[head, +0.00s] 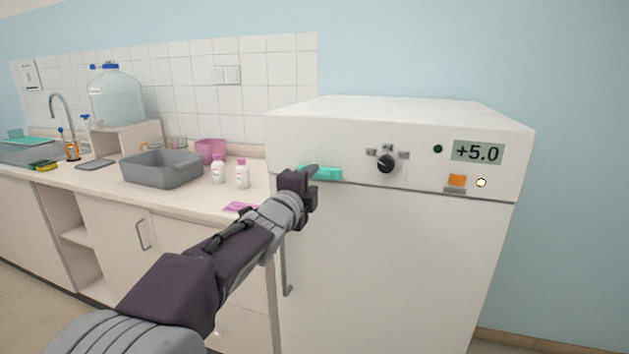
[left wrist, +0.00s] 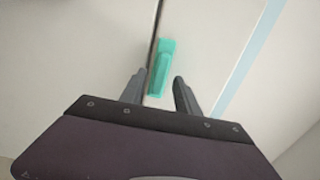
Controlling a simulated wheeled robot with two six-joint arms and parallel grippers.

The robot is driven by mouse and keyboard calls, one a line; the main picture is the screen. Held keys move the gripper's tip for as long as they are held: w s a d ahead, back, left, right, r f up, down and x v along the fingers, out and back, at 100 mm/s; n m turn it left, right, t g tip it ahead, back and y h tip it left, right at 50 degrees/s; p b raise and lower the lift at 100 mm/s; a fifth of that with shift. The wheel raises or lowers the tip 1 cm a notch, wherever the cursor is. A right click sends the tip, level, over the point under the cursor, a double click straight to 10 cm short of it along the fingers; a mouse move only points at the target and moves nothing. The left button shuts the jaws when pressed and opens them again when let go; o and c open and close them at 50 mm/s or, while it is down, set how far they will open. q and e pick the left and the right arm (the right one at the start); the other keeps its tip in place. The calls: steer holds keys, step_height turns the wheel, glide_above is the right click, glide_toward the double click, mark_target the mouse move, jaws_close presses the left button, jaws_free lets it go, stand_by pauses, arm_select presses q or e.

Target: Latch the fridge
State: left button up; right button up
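The white fridge (head: 390,260) stands at the right with its door against the body, a thin seam showing below the control panel. A teal latch (head: 327,173) lies level along that seam at the panel's left end. In the left wrist view the teal latch (left wrist: 160,70) is between and just beyond the fingertips. My left gripper (head: 312,178) is at the latch's left end, and its fingers (left wrist: 160,88) are apart, one on each side. I cannot tell whether they touch the latch. My right gripper is in neither view.
The fridge panel has a black knob (head: 386,164), an orange switch (head: 457,180) and a display (head: 478,151) reading +5.0. A vertical door handle (head: 286,270) is below my left arm.

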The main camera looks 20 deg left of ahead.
mark_target(317, 174)
arm_select(q)
steer(key=shift+w, duration=1.4)
jaws_close()
steer(key=shift+n, duration=0.4)
steer(key=n+p, duration=0.1)
steer(key=n, duration=0.2)
steer(key=shift+n, duration=0.4)
steer(key=n+p, duration=0.1)
steer(key=n, duration=0.3)
steer(key=shift+r+n, duration=0.1)
steer(key=shift+n, duration=0.2)
steer(key=n+p, duration=0.2)
steer(key=n, duration=0.3)
steer(key=shift+n+p, duration=0.65)
steer(key=shift+n, duration=1.25)
